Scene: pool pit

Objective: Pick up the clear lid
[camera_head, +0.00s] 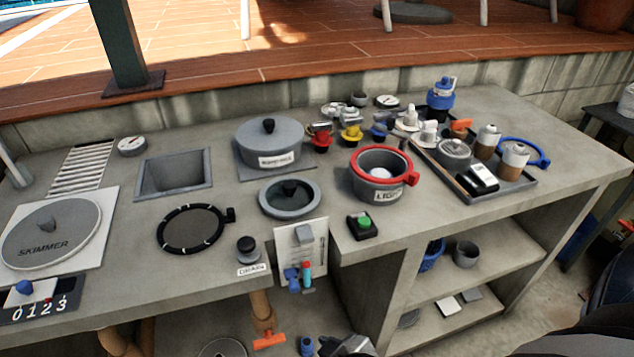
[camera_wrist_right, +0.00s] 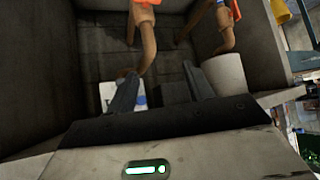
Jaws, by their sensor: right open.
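The likeliest clear lid is a round lid with a pale rim, a dark see-through middle and a black knob (camera_head: 276,205), lying on the counter in the middle of the head view. Nothing holds it. My right gripper (camera_wrist_right: 162,88) is open and empty in the right wrist view, facing the space under the counter, away from the lid. A grey part at the bottom edge of the head view looks like this gripper, cut off by the frame. My left gripper is not in view.
A grey lidded pot (camera_head: 268,158) stands behind the lid, and a red-rimmed pot (camera_head: 382,194) stands to its right. A black ring (camera_head: 162,231) lies to its left. The counter's front edge and pipes (camera_wrist_right: 147,45) are near my right gripper.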

